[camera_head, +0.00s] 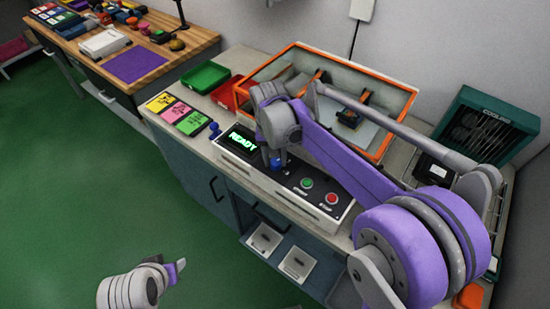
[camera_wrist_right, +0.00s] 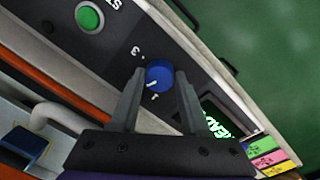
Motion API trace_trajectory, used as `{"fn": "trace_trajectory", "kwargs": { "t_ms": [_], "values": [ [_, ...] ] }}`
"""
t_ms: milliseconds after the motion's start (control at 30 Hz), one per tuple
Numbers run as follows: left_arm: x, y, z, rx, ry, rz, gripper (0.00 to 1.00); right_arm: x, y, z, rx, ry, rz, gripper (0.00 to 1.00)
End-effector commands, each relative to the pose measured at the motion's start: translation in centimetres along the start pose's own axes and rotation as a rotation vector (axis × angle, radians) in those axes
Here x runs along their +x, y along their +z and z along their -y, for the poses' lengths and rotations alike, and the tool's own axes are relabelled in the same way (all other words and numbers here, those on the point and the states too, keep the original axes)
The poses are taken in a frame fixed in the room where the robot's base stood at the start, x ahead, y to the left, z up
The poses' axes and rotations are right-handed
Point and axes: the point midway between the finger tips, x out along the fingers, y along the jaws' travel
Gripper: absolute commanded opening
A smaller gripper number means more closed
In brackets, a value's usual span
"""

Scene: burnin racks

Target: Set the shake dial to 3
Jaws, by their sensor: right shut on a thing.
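The blue shake dial (camera_wrist_right: 159,74) sits on the black control panel in the right wrist view. A digit 3 is printed to its upper left and what looks like a 1 just below it. A white mark on the dial's lower left edge faces the lower digit. My right gripper (camera_wrist_right: 160,80) has its two fingers on either side of the dial, shut on it. In the head view my right gripper (camera_head: 275,160) reaches down to the panel and largely hides the dial. My left gripper (camera_head: 178,270) is low over the green floor, its jaws unclear.
The panel has a lit READY display (camera_head: 243,141), a green button (camera_head: 307,183) and a red button (camera_head: 331,198). An orange-rimmed box (camera_head: 392,75) stands behind it. Green (camera_head: 205,77) and red (camera_head: 228,92) trays and coloured cards (camera_head: 176,112) lie to the left.

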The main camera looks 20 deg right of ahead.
Motion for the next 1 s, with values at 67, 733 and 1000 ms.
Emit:
{"fn": "trace_trajectory", "kwargs": {
  "t_ms": [67,733,1000],
  "values": [
    [0.00,0.00,0.00,0.000,0.000,0.000,0.50,-0.03,-0.07,-0.02,0.071,0.000,0.004,0.00],
    [0.02,0.02,0.00,0.000,0.000,0.000,0.50,-0.04,-0.18,-0.08,0.707,0.000,0.046,0.00],
    [0.04,0.03,0.00,0.000,0.000,0.000,0.50,-0.04,-0.22,-0.15,0.947,0.000,0.061,0.00]
  ]
}}
